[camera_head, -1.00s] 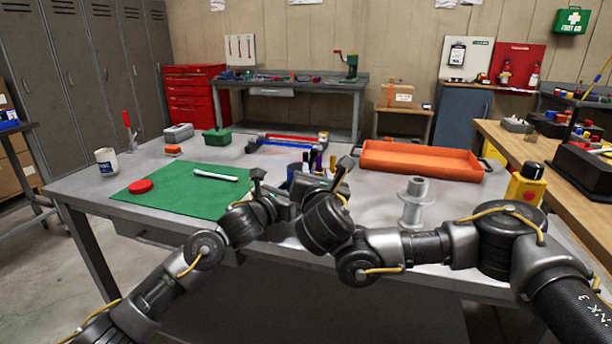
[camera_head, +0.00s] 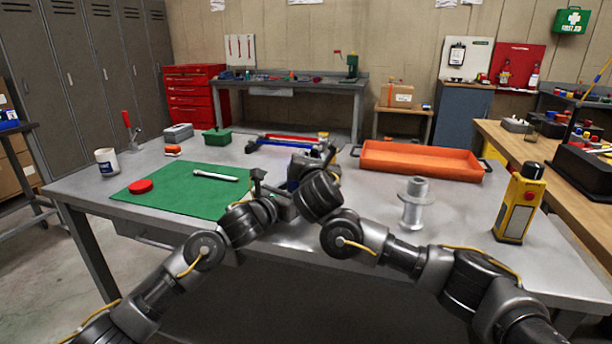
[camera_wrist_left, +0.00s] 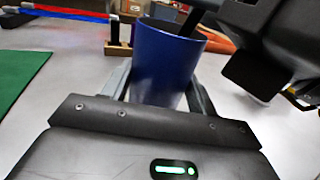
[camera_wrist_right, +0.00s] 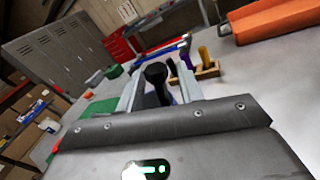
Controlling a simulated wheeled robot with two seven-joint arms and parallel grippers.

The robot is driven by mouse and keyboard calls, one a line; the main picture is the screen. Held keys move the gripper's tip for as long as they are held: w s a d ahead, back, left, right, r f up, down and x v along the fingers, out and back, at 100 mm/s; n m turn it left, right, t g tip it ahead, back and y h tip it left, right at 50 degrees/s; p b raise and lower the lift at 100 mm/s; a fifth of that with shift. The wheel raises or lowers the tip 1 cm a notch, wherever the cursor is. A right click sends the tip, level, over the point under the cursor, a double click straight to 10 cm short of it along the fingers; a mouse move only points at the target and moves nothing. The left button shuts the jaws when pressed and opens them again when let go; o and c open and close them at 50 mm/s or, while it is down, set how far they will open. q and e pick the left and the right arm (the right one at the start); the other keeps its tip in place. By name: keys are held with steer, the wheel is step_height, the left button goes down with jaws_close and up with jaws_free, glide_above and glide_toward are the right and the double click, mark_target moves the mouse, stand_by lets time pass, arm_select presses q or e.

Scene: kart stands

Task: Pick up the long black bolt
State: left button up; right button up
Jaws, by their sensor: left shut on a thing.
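My left gripper (camera_wrist_left: 160,88) is shut on a blue cup (camera_wrist_left: 163,58), one finger on each side of it. A dark rod stands at the cup's mouth in the left wrist view. The long black bolt (camera_wrist_right: 156,74) shows head-up in the right wrist view, between the fingers of my right gripper (camera_wrist_right: 160,80). Gaps show on both sides of the bolt head, so these fingers look open around it. In the head view my right gripper (camera_head: 326,153) is above the cup area, and its wrist hides most of the cup and the bolt.
A green mat (camera_head: 190,203) with a red disc (camera_head: 140,186) and a wrench (camera_head: 215,176) lies to the left. An orange tray (camera_head: 420,172) is at the back right. A grey spool (camera_head: 413,205) and a yellow control box (camera_head: 518,205) stand at the right. A small wooden holder (camera_wrist_right: 208,71) is behind the cup.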

steer(key=shift+w, duration=0.8)
steer(key=shift+c, duration=0.3)
jaws_close()
step_height(320, 180, up, 18)
